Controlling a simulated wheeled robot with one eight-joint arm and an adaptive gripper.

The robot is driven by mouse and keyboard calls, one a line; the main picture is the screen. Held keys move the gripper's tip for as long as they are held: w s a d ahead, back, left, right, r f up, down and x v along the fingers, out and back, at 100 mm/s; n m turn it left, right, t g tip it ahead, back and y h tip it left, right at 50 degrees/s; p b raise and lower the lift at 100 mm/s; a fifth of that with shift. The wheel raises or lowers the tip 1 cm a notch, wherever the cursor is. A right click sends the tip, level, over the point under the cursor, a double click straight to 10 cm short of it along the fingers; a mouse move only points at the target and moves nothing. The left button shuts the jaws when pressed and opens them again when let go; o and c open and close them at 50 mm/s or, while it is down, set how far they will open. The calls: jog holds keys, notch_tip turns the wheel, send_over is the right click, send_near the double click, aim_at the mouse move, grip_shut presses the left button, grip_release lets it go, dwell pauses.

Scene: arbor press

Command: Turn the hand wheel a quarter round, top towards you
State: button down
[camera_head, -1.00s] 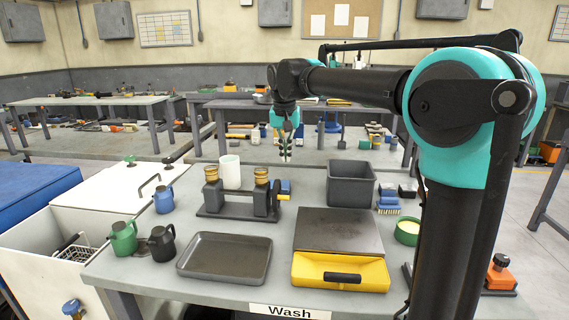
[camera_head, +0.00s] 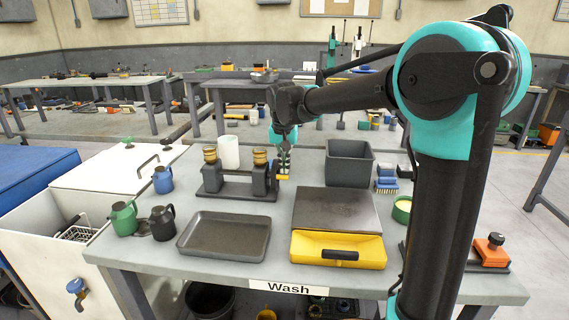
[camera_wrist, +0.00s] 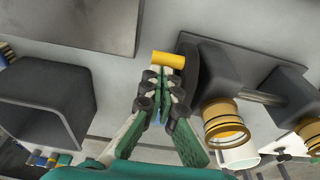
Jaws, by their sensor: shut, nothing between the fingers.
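The hand wheel (camera_wrist: 190,65) is a dark disc seen nearly edge-on at the end of a shaft on a grey two-post stand (camera_head: 238,189). A yellow crank handle (camera_wrist: 168,59) sticks out from its side; it also shows at the stand's right end in the head view (camera_head: 282,177). My gripper (camera_wrist: 164,82) is shut and empty, its tips pointing at the handle and close to it. Whether they touch it I cannot tell. In the head view my gripper (camera_head: 284,168) hangs down beside the wheel and partly hides it.
A grey bin (camera_head: 349,165) stands right of the wheel. A dark plate (camera_head: 335,208) with a yellow tray (camera_head: 338,249) lies in front, beside a grey tray (camera_head: 223,237). A white cup (camera_head: 229,152) stands behind the stand; jugs stand at the left.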

jog(key=s+f+t, duration=0.1)
jog(key=s+t, duration=0.1)
jog(key=t, duration=0.1)
jog(key=shift+f, duration=0.35)
jog(key=shift+w+r, duration=0.1)
dwell(0.3)
